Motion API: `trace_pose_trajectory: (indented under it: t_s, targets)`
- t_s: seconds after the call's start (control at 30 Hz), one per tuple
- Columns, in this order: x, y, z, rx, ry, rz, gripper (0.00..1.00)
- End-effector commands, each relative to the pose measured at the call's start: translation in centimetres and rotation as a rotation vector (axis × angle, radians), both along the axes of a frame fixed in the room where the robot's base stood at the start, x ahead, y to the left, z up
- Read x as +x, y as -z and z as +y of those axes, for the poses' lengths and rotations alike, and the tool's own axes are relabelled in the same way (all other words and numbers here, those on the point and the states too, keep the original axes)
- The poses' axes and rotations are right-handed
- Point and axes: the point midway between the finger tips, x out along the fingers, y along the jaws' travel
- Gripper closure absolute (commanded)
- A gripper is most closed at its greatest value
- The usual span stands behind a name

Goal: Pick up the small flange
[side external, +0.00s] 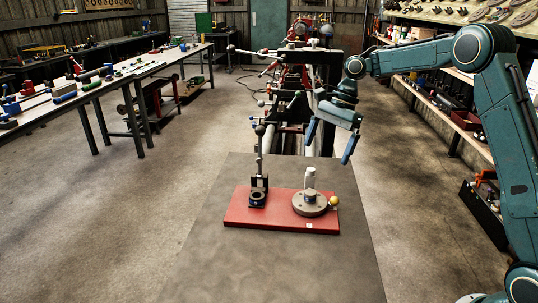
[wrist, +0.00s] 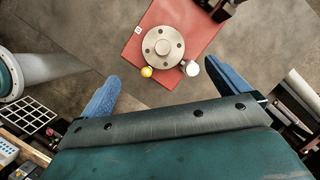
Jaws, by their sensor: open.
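The small flange (side external: 309,205) is a round grey disc with a raised centre, lying flat on the right part of a red board (side external: 270,222). In the wrist view the flange (wrist: 163,40) shows its bolt holes and sits beyond the fingertips, roughly centred between them. A yellow ball (wrist: 147,72) and a pale upright post (wrist: 190,68) stand at its near rim. My gripper (side external: 330,140) is open and empty, above and behind the board, apart from the flange. In the wrist view its two blue fingers are spread wide (wrist: 167,82).
A black lever fixture (side external: 258,188) with a ring at its base stands on the board's left part. The grey table (side external: 220,265) around the board is clear. A lathe (side external: 295,85) is behind. Shelves (side external: 440,100) line the right, and a long workbench (side external: 110,75) the left.

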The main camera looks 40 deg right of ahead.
Motion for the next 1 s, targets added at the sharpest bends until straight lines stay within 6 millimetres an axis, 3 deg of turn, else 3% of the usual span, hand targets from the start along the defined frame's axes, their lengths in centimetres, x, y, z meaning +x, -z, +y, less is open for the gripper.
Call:
trace_pose_trajectory:
  t_s: [0.2, 0.57, 1.0]
  targets:
    - [0.6, 1.2, -0.8, 0.013, 0.048, 0.035, 0.0]
    - [0.6, 2.0, -0.4, 0.015, 0.049, 0.039, 0.0]
    - [0.5, 7.1, 1.8, 0.014, 0.046, 0.04, 0.0]
